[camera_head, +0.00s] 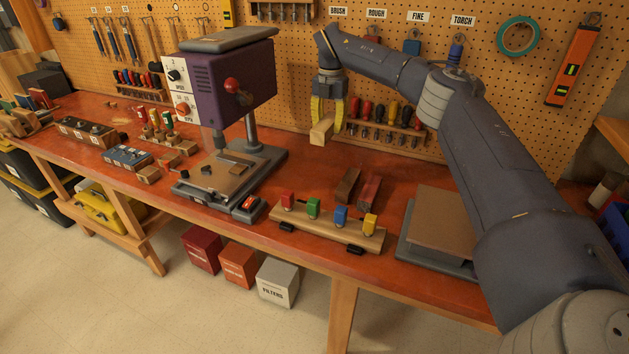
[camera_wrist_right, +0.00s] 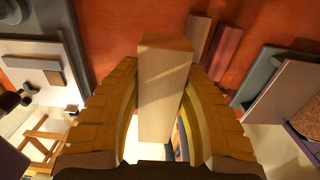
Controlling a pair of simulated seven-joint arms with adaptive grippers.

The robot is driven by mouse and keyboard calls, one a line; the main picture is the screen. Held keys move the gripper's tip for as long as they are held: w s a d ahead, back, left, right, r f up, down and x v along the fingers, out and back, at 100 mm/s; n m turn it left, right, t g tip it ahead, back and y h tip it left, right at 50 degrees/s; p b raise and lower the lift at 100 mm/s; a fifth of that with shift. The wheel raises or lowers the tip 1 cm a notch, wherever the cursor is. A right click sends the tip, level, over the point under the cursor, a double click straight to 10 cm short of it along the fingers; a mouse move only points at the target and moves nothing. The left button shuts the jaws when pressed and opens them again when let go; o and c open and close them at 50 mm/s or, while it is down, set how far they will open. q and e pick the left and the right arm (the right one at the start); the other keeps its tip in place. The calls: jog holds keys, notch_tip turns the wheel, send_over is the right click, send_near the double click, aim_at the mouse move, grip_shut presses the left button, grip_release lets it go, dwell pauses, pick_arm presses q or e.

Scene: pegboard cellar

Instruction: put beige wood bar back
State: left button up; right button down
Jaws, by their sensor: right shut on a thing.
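The beige wood bar (camera_head: 321,132) is held in my right gripper (camera_head: 327,112), above the back part of the workbench near the pegboard. In the right wrist view the bar (camera_wrist_right: 165,85) sits between the two yellow fingers of the gripper (camera_wrist_right: 160,110), which are shut on it. A dark brown bar (camera_head: 347,185) and a reddish bar (camera_head: 369,191) lie side by side on the bench, below and right of the held bar. They also show in the right wrist view, the reddish one (camera_wrist_right: 224,52) beside the brown one (camera_wrist_right: 197,38). My left gripper is not in view.
A purple drill press (camera_head: 245,85) stands left of the gripper. A wooden rack (camera_head: 325,229) with coloured blocks lies at the front edge. A grey-framed board (camera_head: 440,228) is at the right. A screwdriver rack (camera_head: 385,132) hangs behind. Bench left of the two bars is clear.

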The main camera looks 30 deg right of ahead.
aim_at(327, 181)
notch_tip(327, 181, down, 19)
jog(key=shift+r, duration=0.15)
dwell(0.5)
jog(key=c, duration=1)
grip_release()
jog(key=shift+o, duration=0.2)
notch_tip(327, 181, up, 12)
